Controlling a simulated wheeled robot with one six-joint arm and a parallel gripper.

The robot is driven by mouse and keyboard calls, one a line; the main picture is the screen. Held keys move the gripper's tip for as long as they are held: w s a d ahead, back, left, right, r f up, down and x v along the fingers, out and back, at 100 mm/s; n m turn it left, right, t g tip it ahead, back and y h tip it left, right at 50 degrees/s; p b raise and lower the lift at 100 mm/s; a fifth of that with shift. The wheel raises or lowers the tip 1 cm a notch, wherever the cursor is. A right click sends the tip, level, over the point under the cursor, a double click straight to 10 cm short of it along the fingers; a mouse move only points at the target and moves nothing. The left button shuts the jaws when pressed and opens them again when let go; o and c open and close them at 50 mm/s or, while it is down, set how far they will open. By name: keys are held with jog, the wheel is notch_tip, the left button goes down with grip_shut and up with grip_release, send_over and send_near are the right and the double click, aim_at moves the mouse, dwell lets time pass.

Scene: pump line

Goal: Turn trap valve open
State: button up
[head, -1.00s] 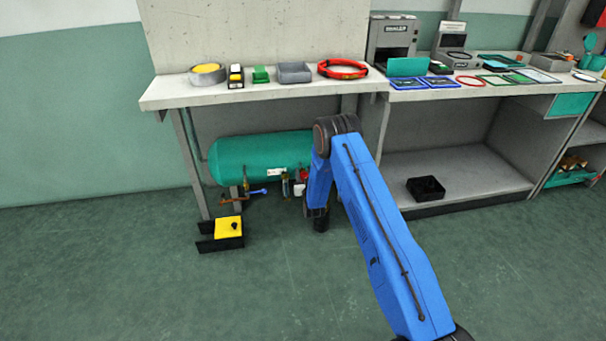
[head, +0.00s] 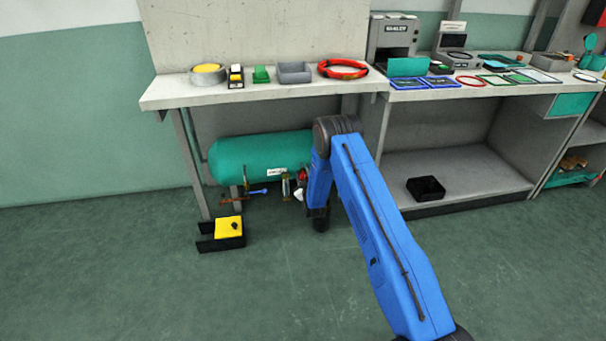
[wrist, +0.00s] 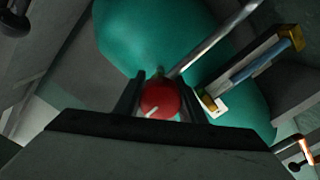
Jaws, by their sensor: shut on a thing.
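A round red knob (wrist: 160,98) with a white line on its face sits in front of the teal tank in the wrist view. My gripper (wrist: 160,88) has one dark finger on each side of the knob and is shut on it. The white line slants toward the lower left. In the head view a small red part (head: 303,174) shows under the tank beside my blue arm. My arm hides the fingers there. No label names the trap valve.
The teal tank (head: 250,156) lies under the bench (head: 290,92). A pipe with a blue lever (head: 257,191) and a brass fitting (head: 286,187) are left of my arm. A yellow-topped pedal (head: 229,227) stands on the floor. A black bin (head: 426,188) sits on the right shelf.

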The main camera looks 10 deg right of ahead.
jog(key=shift+f, duration=0.1)
dwell(0.4)
jog(key=o, duration=1)
jog(key=shift+o, duration=0.2)
jog(key=shift+s, duration=0.15)
jog(key=s, duration=1.7)
